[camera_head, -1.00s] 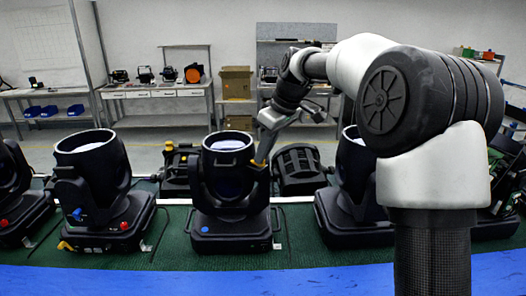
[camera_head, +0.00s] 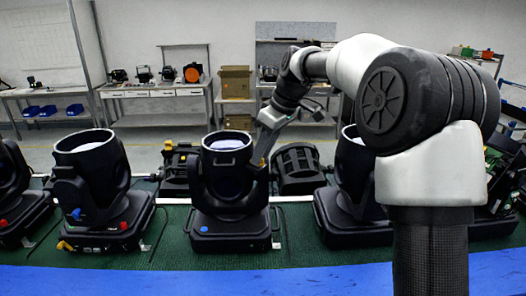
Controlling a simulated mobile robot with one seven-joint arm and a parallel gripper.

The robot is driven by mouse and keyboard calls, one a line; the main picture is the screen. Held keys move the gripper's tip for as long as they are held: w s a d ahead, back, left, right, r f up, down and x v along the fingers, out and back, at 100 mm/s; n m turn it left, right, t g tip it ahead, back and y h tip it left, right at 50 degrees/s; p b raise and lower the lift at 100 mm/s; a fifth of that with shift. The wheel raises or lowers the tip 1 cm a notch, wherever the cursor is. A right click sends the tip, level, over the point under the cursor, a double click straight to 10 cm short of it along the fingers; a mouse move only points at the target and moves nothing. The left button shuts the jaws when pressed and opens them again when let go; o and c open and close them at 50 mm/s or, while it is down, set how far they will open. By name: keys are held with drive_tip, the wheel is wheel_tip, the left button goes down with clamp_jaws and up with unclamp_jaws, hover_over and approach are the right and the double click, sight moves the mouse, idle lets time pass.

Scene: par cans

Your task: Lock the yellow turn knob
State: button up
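A black par can (camera_head: 228,178) stands upright on its base in the middle of the green surface. A small yellow spot (camera_head: 262,161), which looks like the turn knob, shows at the upper right side of its yoke. My gripper (camera_head: 261,157) reaches down from the upper right, its fingertips right at this spot and covering most of it. I cannot tell whether the fingers touch or grip the knob, or which way the knob is turned.
Another par can (camera_head: 95,180) with blue, red and yellow knobs stands to the left, and one (camera_head: 355,195) stands to the right, partly behind my arm. Black fixtures (camera_head: 298,168) lie behind. A blue strip (camera_head: 150,282) runs along the front edge.

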drive_tip(key=v, duration=1.7)
drive_tip(key=shift+r, duration=0.25)
drive_tip(key=s+d+f+m+t+h, duration=0.1)
drive_tip(key=s+f, duration=0.4)
drive_tip(key=s, duration=0.5)
drive_tip(key=s+d+f+m+t+h, duration=0.1)
drive_tip(key=s+d+f+m, duration=0.2)
drive_tip(key=s+f+m, duration=0.3)
drive_tip(key=s+d+f+m+t+h, duration=0.1)
drive_tip(key=s+f+m, duration=0.3)
drive_tip(key=s, duration=1.1)
drive_tip(key=shift+d+f+h, duration=0.4)
drive_tip(key=shift+d+f, duration=0.1)
drive_tip(key=shift+f, duration=0.45)
